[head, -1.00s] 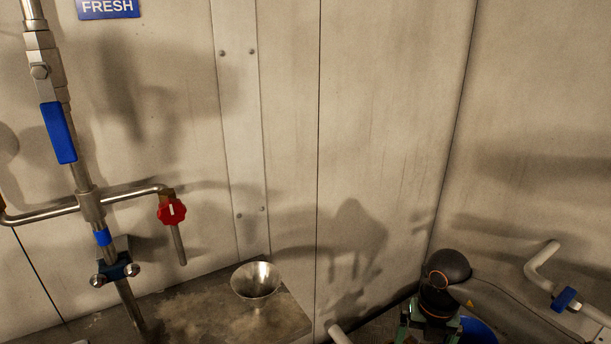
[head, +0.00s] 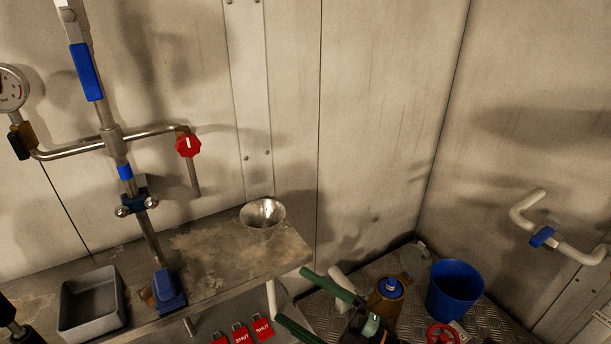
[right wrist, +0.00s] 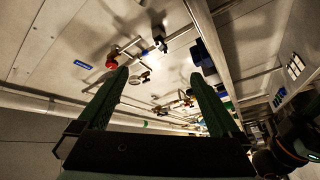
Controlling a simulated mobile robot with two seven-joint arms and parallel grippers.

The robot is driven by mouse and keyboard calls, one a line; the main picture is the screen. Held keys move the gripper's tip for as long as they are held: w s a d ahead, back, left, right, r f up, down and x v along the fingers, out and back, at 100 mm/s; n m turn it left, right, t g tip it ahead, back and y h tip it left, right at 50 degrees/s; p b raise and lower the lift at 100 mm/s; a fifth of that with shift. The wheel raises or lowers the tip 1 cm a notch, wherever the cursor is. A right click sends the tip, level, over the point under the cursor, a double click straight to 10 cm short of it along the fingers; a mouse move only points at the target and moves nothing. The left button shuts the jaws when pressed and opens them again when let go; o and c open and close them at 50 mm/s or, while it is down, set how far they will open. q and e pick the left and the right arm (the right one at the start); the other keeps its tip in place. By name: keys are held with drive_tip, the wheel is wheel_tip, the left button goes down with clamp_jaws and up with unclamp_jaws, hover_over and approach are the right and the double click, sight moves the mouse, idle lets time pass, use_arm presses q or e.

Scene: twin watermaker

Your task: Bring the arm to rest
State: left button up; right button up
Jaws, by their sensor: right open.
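My right gripper (head: 293,294) shows at the bottom of the head view, with two long green fingers pointing up and left. The fingers are spread apart with nothing between them. They are near the front right corner of the worktop (head: 225,250); I cannot tell how far above the floor they are. In the right wrist view the same gripper (right wrist: 158,75) has both fingers wide apart, with only the distant wall and pipework showing between them. My left gripper is not seen in the views.
A metal funnel bowl (head: 263,214), a grey tray (head: 92,303) and a blue foot-like block (head: 169,290) are at the worktop. Red SHUT tags (head: 242,333) hang in front. A blue bucket (head: 455,290) and a red valve wheel (head: 441,334) are at right. Wall pipes carry a red knob (head: 188,145).

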drive_tip(key=w+d+f+m+t+h, duration=0.1)
drive_tip(key=d+f+m+t+h, duration=0.6)
drive_tip(key=m, duration=0.4)
drive_tip(key=s+d+f+m+g+h, duration=0.4)
drive_tip(key=s+f, duration=0.1)
drive_tip(key=f, duration=0.2)
drive_tip(key=s+d+f+m+g+h, duration=0.35)
drive_tip(key=s+f, duration=0.25)
drive_tip(key=f, duration=0.2)
use_arm(q)
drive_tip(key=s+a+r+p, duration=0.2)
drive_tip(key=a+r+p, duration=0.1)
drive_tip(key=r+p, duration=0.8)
drive_tip(key=p, duration=0.4)
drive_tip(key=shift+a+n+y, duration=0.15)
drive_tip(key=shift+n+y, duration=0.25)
use_arm(e)
drive_tip(key=s+d+r+m, duration=0.1)
drive_tip(key=r, duration=0.4)
drive_tip(key=s+d+r+m, duration=0.1)
drive_tip(key=s+r, duration=0.1)
drive_tip(key=r, duration=0.3)
drive_tip(key=shift+s+d+h, duration=0.25)
drive_tip(key=shift+d+h, duration=0.1)
drive_tip(key=shift+d, duration=0.05)
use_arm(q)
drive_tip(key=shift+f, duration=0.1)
